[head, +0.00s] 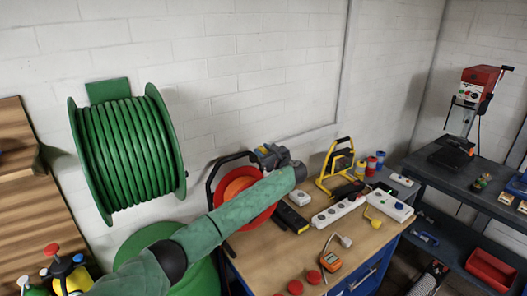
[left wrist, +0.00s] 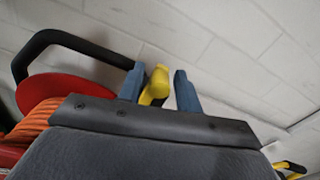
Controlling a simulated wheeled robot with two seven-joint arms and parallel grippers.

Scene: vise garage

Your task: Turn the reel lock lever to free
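The cable reel, with a red disc (head: 262,218), orange cable (left wrist: 38,115) and a black tube frame (left wrist: 85,45), stands on the workbench against the wall. My left arm covers part of it in the head view. A yellow lever (left wrist: 156,86) shows between the blue fingers of my left gripper (left wrist: 159,70) in the left wrist view. The fingers are apart. The lever lies close to the left finger, with a gap to the right finger; I cannot tell whether it touches. In the head view my left gripper (head: 269,154) is at the top of the reel and hides the lever. My right gripper is out of view.
The workbench (head: 300,250) holds a white power strip (head: 338,211), a yellow work-light stand (head: 325,170), an orange meter (head: 331,262) and red discs (head: 295,287). A green hose reel (head: 125,155) hangs on the wall at left. A dark shelf (head: 430,175) stands at right.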

